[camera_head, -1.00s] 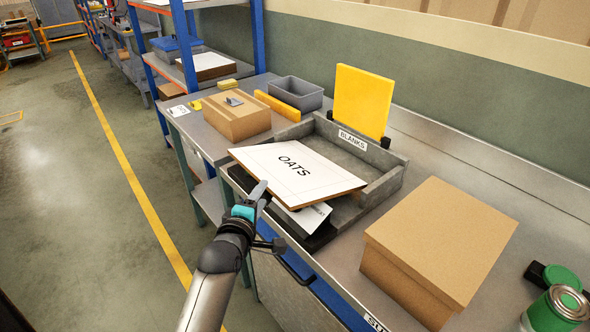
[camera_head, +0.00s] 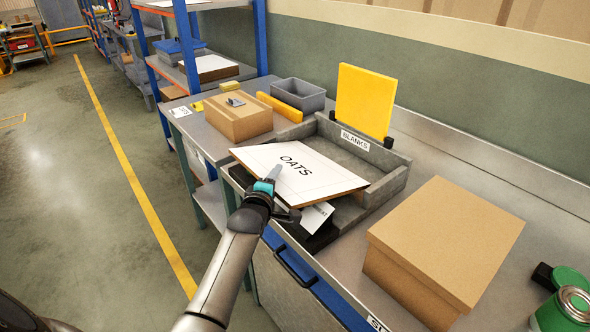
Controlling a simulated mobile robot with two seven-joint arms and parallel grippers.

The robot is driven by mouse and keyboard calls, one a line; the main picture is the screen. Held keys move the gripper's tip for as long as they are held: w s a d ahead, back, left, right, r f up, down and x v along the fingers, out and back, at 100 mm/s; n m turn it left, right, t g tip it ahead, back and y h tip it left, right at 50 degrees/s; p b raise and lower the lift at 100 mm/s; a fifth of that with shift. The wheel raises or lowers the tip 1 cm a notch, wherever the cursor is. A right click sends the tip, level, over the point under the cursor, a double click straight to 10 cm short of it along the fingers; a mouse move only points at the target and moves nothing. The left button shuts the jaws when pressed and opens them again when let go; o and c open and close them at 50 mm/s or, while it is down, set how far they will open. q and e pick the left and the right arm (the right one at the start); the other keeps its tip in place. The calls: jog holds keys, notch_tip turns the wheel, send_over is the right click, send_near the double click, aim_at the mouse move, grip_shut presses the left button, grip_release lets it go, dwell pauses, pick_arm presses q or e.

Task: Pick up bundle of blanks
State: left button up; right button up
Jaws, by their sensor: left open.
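The bundle of blanks (camera_head: 325,182) is a flat white-topped stack with brown edges, printed OATS. It lies tilted across the grey tray (camera_head: 392,183) labelled BLANKS, its near side overhanging the tray's front. My left gripper (camera_head: 274,174) is at the bundle's near left edge, with one finger showing above the white top. The other finger is hidden, so I cannot tell whether the bundle's edge lies between them or whether they touch it. A white printed card (camera_head: 316,217) shows beneath the bundle. My right gripper is not in view.
A closed cardboard box (camera_head: 440,245) stands right of the tray, and a smaller carton (camera_head: 238,122) stands behind left. A yellow panel (camera_head: 364,100) rises behind the tray. A grey bin (camera_head: 298,94) and green tin (camera_head: 563,310) are on the bench.

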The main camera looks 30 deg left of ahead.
pick_arm(q)
jog(key=shift+w+a, duration=0.1)
jog(key=shift+w, duration=0.2)
grip_shut()
dwell(0.5)
